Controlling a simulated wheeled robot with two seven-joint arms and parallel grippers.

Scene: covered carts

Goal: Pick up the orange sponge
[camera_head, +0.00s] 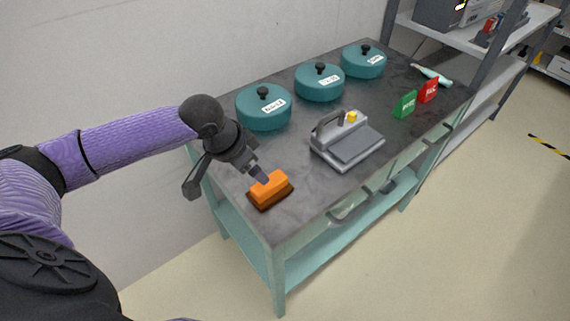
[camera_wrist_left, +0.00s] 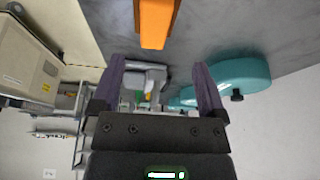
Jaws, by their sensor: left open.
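The orange sponge (camera_head: 270,188) with a dark brown underside lies on the grey top of the cart (camera_head: 297,212), near its front left corner. In the left wrist view the sponge (camera_wrist_left: 155,22) shows at the top, beyond the fingertips. My left gripper (camera_head: 262,177) is just above and behind the sponge in the head view, its fingers overlapping the sponge's upper edge. In the left wrist view the two fingers (camera_wrist_left: 158,82) are apart with nothing held between them. Whether a fingertip touches the sponge cannot be told. My right gripper is not in view.
A grey press-like device (camera_head: 346,143) stands right of the sponge. Three teal lidded pots (camera_head: 264,113) line the back. Green (camera_head: 405,104) and red (camera_head: 429,91) cards and a pale-handled tool (camera_head: 433,75) are at the far end. A wall stands behind; shelving (camera_head: 480,60) is beyond.

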